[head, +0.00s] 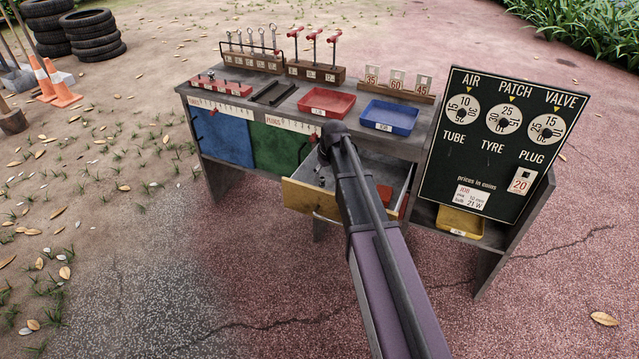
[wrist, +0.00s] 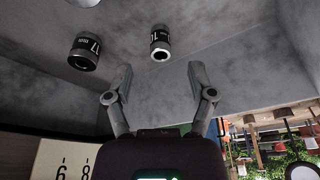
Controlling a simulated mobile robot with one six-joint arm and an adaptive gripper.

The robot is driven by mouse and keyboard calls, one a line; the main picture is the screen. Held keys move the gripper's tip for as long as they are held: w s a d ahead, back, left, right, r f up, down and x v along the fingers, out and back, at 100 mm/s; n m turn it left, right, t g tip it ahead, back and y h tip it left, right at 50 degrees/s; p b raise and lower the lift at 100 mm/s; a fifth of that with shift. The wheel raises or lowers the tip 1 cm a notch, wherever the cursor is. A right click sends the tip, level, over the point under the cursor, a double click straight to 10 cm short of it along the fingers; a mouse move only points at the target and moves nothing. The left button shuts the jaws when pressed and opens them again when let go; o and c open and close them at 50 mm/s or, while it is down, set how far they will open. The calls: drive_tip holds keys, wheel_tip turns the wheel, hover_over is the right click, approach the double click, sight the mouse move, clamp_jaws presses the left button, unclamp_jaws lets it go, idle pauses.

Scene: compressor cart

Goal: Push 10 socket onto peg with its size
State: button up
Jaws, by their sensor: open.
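In the wrist view a small metal socket (wrist: 160,43) with a dark band lies inside the grey drawer. Its marking looks like 10, but I cannot read it surely. A larger socket (wrist: 85,51) marked 17 lies to its left, and part of another (wrist: 85,2) is cut off at the top edge. My gripper (wrist: 160,74) is open and empty, with the small socket just beyond the gap between its fingertips. In the head view my arm hides the gripper over the open drawer (head: 311,198). A red rack with small pegs (head: 221,86) stands on the bench; its sizes are unreadable.
The bench top holds a red tray (head: 327,102), a blue tray (head: 388,117) and two tool racks (head: 254,62) (head: 316,72). A black price board (head: 500,140) stands at the right. The drawer walls are close around my gripper.

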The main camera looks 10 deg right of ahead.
sight(322, 180)
drive_tip(key=shift+b+x, duration=2.35)
drive_tip(key=shift+x, duration=0.2)
drive_tip(key=shift+w, duration=0.1)
clamp_jaws()
